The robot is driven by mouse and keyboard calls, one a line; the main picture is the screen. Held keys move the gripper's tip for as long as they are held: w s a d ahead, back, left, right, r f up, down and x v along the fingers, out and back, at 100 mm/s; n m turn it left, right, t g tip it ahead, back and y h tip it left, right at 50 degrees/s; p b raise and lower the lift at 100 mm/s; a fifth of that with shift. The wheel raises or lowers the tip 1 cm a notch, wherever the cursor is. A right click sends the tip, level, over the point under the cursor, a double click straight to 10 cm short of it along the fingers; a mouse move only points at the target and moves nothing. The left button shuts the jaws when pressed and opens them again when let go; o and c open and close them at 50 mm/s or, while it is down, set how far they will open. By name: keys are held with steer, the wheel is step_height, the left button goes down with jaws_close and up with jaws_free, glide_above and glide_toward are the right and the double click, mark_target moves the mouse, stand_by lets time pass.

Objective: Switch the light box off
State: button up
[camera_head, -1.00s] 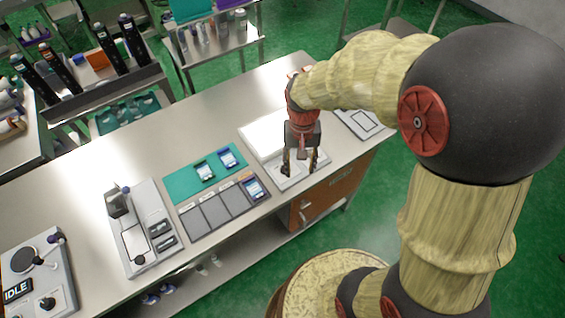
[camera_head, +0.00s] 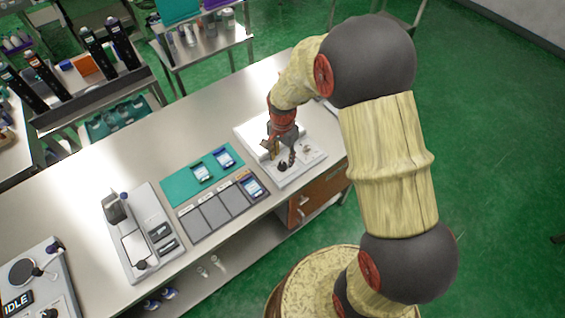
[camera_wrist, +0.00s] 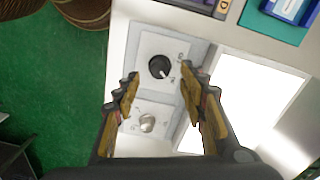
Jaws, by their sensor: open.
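The light box (camera_head: 250,132) stands at the right end of the steel bench, and its white panel (camera_wrist: 255,103) glows brightly in the wrist view. Beside the panel is a control plate with a black rotary knob (camera_wrist: 160,67) that has a white pointer line. A silver knob (camera_wrist: 147,122) sits on the same plate. My gripper (camera_wrist: 158,85) is open and empty, with its fingers above the control plate on either side of the black knob. The gripper also shows over the plate in the head view (camera_head: 281,158). I cannot tell whether the fingertips touch the knob.
A teal mat (camera_head: 203,175) with two phone-like devices lies left of the light box. Grey trays (camera_head: 216,212), one holding another device, lie in front of it. A device with a small screen (camera_head: 137,240) stands further left. A drawer cabinet (camera_head: 318,190) is below the bench.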

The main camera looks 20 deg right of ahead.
mark_target(283, 164)
steer(key=shift+f, duration=1.85)
steer(key=shift+c, duration=0.4)
jaws_close()
